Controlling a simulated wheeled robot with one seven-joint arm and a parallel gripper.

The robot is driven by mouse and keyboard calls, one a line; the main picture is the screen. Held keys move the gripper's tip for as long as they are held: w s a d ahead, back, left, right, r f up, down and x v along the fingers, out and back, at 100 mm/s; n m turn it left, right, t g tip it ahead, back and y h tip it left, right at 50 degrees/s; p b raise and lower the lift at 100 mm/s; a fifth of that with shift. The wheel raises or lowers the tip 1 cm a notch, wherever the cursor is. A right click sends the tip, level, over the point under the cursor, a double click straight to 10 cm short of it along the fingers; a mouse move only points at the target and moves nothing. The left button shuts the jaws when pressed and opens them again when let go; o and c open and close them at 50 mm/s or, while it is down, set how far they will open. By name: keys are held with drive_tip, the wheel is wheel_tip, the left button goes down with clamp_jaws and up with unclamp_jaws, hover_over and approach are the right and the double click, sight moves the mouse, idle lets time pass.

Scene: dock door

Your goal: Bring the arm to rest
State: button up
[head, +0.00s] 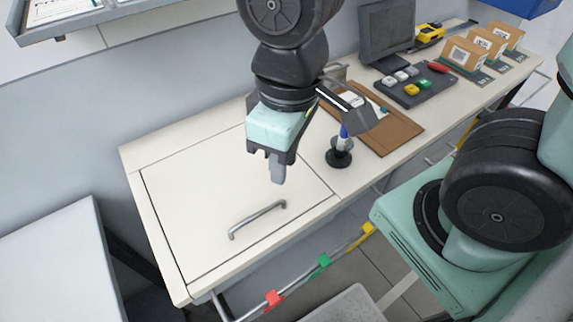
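My gripper (277,173) hangs from my arm over the white counter, pointing down. Its fingers appear close together, seen nearly edge-on, and I see nothing held in them. The gap between the fingers cannot be made out from this angle. It is above the pale panel with a grey bar handle (257,220), apart from the handle. The wrist part of my arm hides some of the counter behind it.
A pen in a black stand (339,156) is right of my gripper. Behind are a brown clipboard (402,130), a button panel (411,88), a monitor (387,30) and several boxes (466,53). A rail with coloured clips (322,262) runs along the front.

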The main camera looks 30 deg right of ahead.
drive_tip(key=shift+s+a, duration=0.2)
drive_tip(key=shift+s, duration=0.3)
drive_tip(key=shift+s+a, duration=0.15)
drive_tip(key=shift+s, duration=0.35)
wheel_tip(320, 180, down, 2)
drive_tip(key=shift+f+b, duration=0.1)
drive_tip(key=shift+b, duration=1)
